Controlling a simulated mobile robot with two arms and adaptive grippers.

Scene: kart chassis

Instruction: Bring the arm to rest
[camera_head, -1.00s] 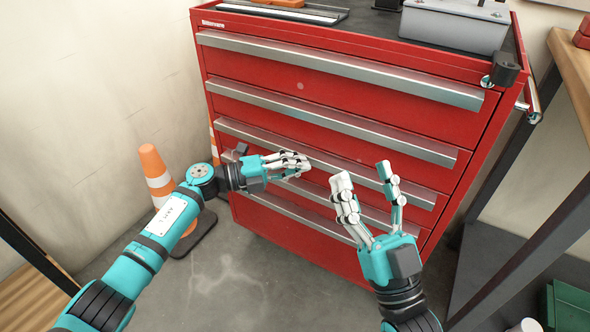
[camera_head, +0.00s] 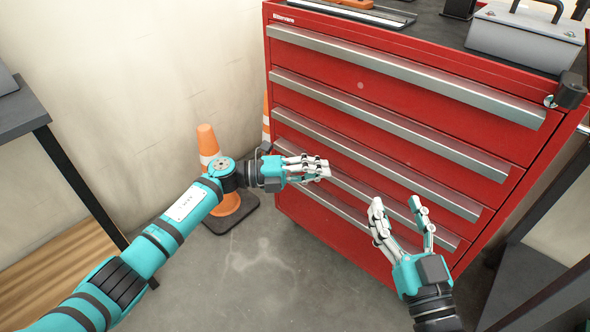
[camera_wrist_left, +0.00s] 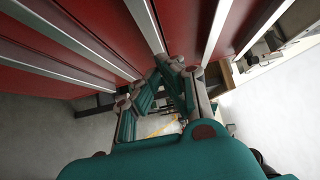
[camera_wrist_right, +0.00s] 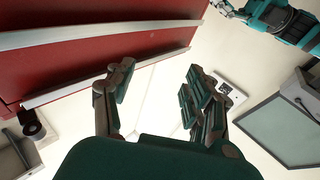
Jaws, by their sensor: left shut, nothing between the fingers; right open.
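My left gripper (camera_head: 318,168) reaches in from the left in the head view. It is shut and empty, in front of the red cabinet's drawers. In the left wrist view its fingers (camera_wrist_left: 160,75) come together close to the drawer fronts. My right gripper (camera_head: 396,204) points upward in front of the lower drawers, to the right of the left gripper. Its fingers stand apart with nothing between them, and this gap also shows in the right wrist view (camera_wrist_right: 155,85). I cannot tell whether either gripper touches the cabinet.
The red tool cabinet (camera_head: 400,112) has its visible drawers shut. A grey metal box (camera_head: 525,38) stands on its top. An orange and white cone (camera_head: 207,145) stands behind my left arm. A dark-topped table (camera_head: 25,110) is at the left. Grey floor (camera_head: 250,270) is clear between my arms.

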